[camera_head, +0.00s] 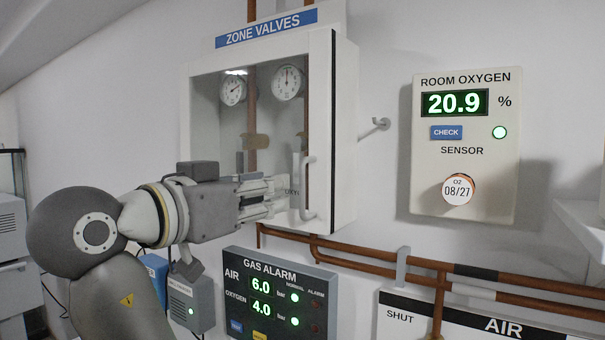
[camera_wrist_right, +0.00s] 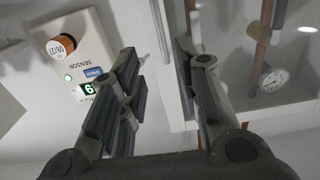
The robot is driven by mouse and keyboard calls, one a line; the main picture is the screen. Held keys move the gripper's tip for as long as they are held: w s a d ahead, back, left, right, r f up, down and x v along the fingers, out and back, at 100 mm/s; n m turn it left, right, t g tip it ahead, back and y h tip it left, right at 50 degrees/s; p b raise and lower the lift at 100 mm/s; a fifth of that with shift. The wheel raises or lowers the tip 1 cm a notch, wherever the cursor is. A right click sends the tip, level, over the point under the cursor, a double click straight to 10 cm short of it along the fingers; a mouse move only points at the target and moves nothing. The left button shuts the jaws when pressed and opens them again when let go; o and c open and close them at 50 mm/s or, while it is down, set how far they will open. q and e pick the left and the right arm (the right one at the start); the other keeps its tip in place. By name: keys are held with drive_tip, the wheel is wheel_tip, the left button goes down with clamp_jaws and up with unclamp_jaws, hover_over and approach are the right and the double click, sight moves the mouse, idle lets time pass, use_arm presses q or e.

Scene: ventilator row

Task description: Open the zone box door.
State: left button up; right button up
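The zone box (camera_head: 345,130) hangs on the wall under a blue "ZONE VALVES" sign. Its door (camera_head: 318,95) has a white frame and a clear pane, and looks shut. The pale upright bar handle (camera_head: 309,190) is at the door's right edge.
The room oxygen panel (camera_head: 466,140) is on the wall to the right. A small hook (camera_head: 375,128) sticks out beside the box. The gas alarm panel (camera_head: 281,295) and copper pipes (camera_head: 375,262) are below. Two gauges (camera_head: 287,82) show behind the pane.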

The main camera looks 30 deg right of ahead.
sight(300, 185)
drive_tip(key=p+x, duration=0.4)
drive_tip(key=x, duration=0.5)
drive_tip(key=shift+r, duration=0.1)
drive_tip(key=shift+p+x, duration=0.5)
drive_tip(key=shift+x, duration=0.3)
drive_tip(key=shift+w, duration=0.15)
drive_tip(key=shift+a, duration=0.1)
clamp_jaws()
